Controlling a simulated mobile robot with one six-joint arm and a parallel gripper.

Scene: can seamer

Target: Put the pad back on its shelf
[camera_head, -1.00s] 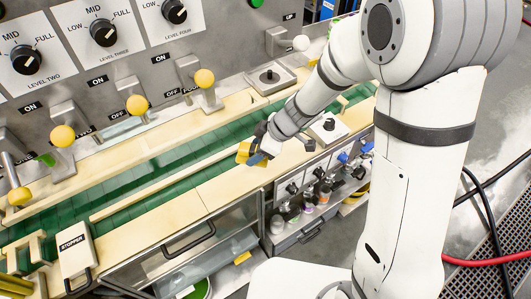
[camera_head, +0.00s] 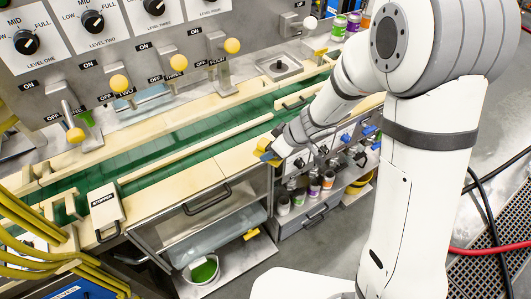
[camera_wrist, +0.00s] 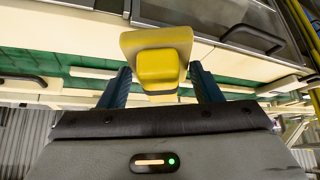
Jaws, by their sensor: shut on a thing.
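The pad is a yellow block with a paler tan-yellow plate (camera_wrist: 158,62). It sits between the two dark blue fingers of my gripper (camera_wrist: 160,90) in the wrist view, and the gripper is shut on it. In the head view my gripper (camera_head: 274,154) and the yellow pad (camera_head: 262,150) are over the cream front edge of the bench, above the cabinet front. The gap below the pad cannot be judged. Under the bench is an open shelf space (camera_head: 235,266) with a small yellow item (camera_head: 251,234) and a bucket with green content (camera_head: 203,270).
A green conveyor (camera_head: 150,158) runs along the bench. Levers with yellow knobs (camera_head: 232,46) stand behind it. A STOPPER block (camera_head: 106,207) sits at the left. Several bottles (camera_head: 313,187) stand on a shelf at the right. Yellow pipes (camera_head: 40,240) fill the lower left.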

